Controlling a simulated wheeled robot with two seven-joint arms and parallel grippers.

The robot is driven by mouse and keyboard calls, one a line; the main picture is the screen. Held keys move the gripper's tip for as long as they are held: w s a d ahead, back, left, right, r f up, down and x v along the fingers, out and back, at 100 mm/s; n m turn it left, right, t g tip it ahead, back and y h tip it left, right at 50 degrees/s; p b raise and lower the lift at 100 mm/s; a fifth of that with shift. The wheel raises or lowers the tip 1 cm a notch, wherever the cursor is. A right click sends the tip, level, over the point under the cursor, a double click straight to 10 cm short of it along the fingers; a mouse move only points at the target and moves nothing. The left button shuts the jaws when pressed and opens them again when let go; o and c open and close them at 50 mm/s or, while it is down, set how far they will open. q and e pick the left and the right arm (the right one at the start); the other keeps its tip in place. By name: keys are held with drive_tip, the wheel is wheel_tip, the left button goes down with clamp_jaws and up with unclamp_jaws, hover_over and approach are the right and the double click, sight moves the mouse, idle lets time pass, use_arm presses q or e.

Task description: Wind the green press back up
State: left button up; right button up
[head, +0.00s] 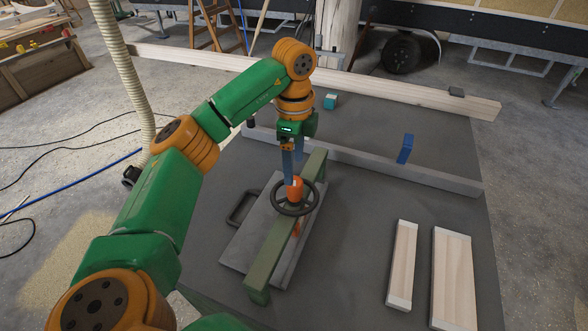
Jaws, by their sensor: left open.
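The green press (264,262) is a long green beam lying across a grey board in the middle of the grey work surface. A dark handwheel (277,208) with an orange hub (295,191) sits over the beam. My left gripper (292,174) points down over the wheel with its bluish fingers open. Its fingertips are right at the top of the orange hub; I cannot tell whether they touch it. The gripper hides part of the hub and the beam behind. My right gripper is not in view.
The grey board (240,246) has a dark handle on its left. Two pale wooden pieces (403,262) (455,275) lie at the right. A grey bar (400,172) with a blue block (405,148) crosses behind, and a teal box (330,101) stands farther back.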

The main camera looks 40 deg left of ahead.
sight(295, 180)
use_arm(q)
drive_tip(key=m, duration=0.7)
drive_tip(key=shift+r+m+p, duration=0.1)
drive_tip(key=shift+m+p, duration=0.2)
drive_tip(key=m, duration=1.6)
drive_tip(key=shift+p, duration=0.35)
drive_tip(key=m, duration=0.4)
drive_tip(key=shift+w+r+m, duration=0.1)
drive_tip(key=shift+m, duration=0.2)
drive_tip(key=m, duration=0.7)
drive_tip(key=shift+d, duration=0.1)
wheel_tip(295, 180, down, 3)
drive_tip(key=shift+f+m+b, duration=0.1)
drive_tip(key=shift+m+b, duration=0.2)
drive_tip(key=shift+m, duration=0.1)
wheel_tip(295, 180, down, 4)
drive_tip(key=shift+r+p, duration=0.25)
drive_tip(key=shift+p, duration=0.5)
drive_tip(key=shift+f, duration=0.3)
clamp_jaws()
